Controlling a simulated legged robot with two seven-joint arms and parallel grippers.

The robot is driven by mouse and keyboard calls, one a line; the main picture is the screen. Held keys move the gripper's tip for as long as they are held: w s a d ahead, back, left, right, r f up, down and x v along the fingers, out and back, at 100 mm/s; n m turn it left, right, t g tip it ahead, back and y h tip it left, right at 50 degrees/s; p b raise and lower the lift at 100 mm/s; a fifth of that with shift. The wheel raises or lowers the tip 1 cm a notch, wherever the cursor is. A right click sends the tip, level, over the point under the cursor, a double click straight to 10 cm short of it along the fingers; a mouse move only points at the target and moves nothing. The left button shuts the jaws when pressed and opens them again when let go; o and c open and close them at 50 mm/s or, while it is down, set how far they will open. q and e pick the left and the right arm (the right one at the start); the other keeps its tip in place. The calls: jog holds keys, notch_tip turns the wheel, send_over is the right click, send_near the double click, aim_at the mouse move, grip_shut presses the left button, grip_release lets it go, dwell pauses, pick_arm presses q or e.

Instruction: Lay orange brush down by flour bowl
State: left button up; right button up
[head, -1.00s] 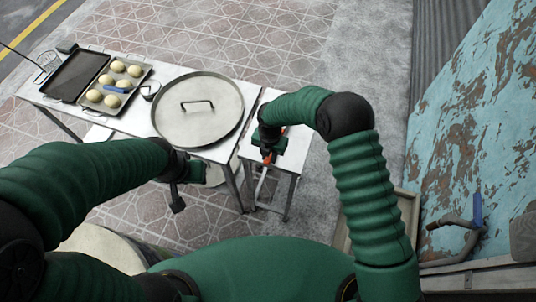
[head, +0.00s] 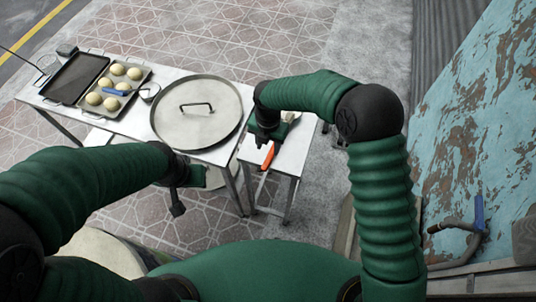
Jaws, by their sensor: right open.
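The orange brush (head: 268,157) shows just below my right gripper (head: 265,137), at the small white side table (head: 290,158). It appears to lie on the tabletop near the front left edge, tilted in the picture. My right gripper is open, just above and behind the brush; its fingers are small and dark, so contact is hard to judge. My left gripper (head: 178,207) hangs in front of the long table, away from the brush; its jaws are not clear. I cannot make out a flour bowl for certain; a pale round thing (head: 213,178) is partly hidden behind my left gripper.
The long table (head: 130,125) holds a large round lid (head: 196,112) with a handle, a tray of dough balls (head: 132,78), an empty dark tray (head: 75,78) and a blue-handled tool (head: 117,92). The side table's right part looks bare.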

jog(key=s+d+r+m+t, duration=0.1)
jog(key=s+d+r+m, duration=0.2)
jog(key=m, duration=0.7)
jog(key=s+d+r+m, duration=0.3)
jog(key=s+d+m, duration=0.5)
jog(key=m, duration=0.3)
jog(key=s+d+r+m+t, duration=0.1)
jog(key=s+d+r+m, duration=0.2)
jog(key=s+d+m, duration=0.2)
jog(key=d+m, duration=0.3)
jog(key=m, duration=0.2)
jog(key=shift+s+m+t, duration=0.25)
jog(key=shift+m+t, duration=0.05)
